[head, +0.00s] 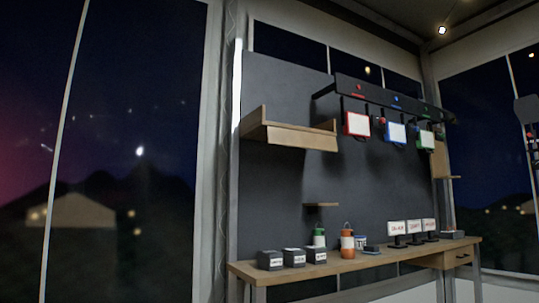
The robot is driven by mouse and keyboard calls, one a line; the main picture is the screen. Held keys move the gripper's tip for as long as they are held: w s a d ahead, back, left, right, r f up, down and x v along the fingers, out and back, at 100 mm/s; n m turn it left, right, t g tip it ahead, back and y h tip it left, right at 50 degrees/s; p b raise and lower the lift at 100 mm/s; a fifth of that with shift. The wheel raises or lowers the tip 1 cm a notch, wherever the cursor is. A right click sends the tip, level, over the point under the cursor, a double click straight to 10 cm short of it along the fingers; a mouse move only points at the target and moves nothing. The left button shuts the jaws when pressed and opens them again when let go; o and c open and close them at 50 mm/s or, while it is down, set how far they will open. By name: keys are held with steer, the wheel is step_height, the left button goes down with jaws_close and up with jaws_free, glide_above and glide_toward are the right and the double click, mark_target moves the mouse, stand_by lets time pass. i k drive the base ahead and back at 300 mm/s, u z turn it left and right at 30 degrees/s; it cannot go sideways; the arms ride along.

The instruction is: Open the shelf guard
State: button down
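From this low angle I cannot tell whether the guard is raised or folded down. The top of the shelf and anything on it are hidden. My gripper and arm are not in view.
A dark rail (391,99) with hanging red, blue and green framed cards is right of the shelf. A small shelf (321,205) sits lower.

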mark_target(275, 136)
steer(key=u, duration=0.1)
steer(key=i, duration=1)
